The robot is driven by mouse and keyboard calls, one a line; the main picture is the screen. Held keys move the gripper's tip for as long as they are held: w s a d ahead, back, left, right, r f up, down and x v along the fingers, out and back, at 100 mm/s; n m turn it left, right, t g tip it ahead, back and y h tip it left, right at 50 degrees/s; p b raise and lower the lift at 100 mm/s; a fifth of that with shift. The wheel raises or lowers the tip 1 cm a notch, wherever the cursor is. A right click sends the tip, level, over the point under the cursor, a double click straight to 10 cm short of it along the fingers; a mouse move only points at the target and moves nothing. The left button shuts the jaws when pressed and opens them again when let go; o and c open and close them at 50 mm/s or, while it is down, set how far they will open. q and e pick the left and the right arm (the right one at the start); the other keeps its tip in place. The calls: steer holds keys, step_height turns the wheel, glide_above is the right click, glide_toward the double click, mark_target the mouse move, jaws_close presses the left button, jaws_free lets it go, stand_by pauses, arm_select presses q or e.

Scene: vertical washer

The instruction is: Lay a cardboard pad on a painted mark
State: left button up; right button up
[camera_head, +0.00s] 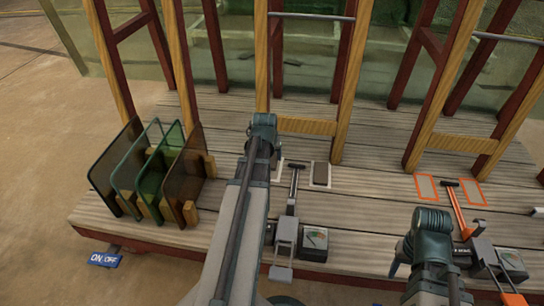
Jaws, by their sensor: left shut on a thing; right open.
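Another white outline left of the grey lever is mostly hidden by my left arm. My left arm reaches up the middle to its teal wrist (262,125), over the deck left of the dark rectangle; its fingers and anything in them are hidden. My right wrist (432,222) is low at the right, below the orange outlines, fingers hidden too.
A grey lever (294,180) with a pedal (285,235) and a gauge (315,238) stands beside my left arm. An orange lever (458,210) is at right. Several tinted panes (150,170) stand in a rack at left. Wooden and dark red posts rise behind.

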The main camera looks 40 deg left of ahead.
arm_select(q)
steer(key=shift+f, duration=0.15)
steer(key=b+x, duration=0.6)
steer(key=shift+w+f, duration=0.15)
steer(key=shift+w, duration=0.05)
steer(key=shift+f+b, duration=0.75)
steer(key=shift+b, duration=0.05)
steer(key=o, duration=1.3)
steer(key=shift+o, duration=0.2)
steer(key=shift+r, duration=0.15)
steer(key=p+v, duration=1.3)
steer(key=shift+s+r, duration=0.2)
steer(key=shift+r, duration=0.05)
